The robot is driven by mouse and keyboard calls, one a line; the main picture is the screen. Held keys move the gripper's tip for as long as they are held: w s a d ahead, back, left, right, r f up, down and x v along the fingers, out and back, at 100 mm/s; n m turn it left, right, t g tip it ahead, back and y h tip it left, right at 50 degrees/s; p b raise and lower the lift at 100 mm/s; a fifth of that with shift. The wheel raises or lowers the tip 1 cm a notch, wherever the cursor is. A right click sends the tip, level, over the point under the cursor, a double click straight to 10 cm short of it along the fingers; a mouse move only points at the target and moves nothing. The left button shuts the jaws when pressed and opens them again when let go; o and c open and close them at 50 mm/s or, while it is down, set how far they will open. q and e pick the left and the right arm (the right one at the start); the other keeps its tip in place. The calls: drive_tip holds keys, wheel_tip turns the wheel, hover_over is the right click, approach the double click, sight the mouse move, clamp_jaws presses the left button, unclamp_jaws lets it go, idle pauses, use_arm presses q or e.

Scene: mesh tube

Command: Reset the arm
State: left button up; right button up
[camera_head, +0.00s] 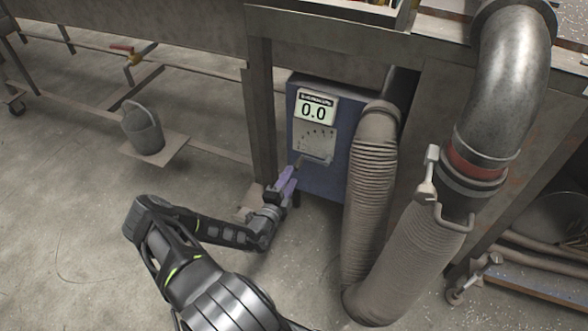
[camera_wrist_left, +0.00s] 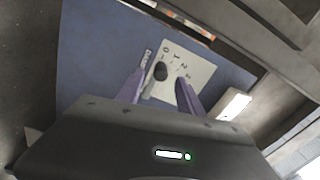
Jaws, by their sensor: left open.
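My left gripper (camera_head: 292,172) is open, its purple fingers pointing at the front of a blue box (camera_head: 324,183) under the bench. The box has a display (camera_head: 315,109) reading 0.0 and a pale dial panel (camera_head: 314,145) below it. In the left wrist view the two fingers (camera_wrist_left: 160,92) stand apart in front of the dial panel (camera_wrist_left: 195,75), with a dark knob (camera_wrist_left: 160,72) showing between and just beyond their tips. I cannot tell whether they touch it. My right gripper is not in view.
A ribbed hose (camera_head: 370,200) runs down just right of the box, joined to a large metal pipe (camera_head: 510,75) with a clamp. A bench leg (camera_head: 262,125) stands left of the box. A bucket (camera_head: 143,130) is at the left.

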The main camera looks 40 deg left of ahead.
use_arm(q)
drive_tip(key=shift+v, duration=1.05)
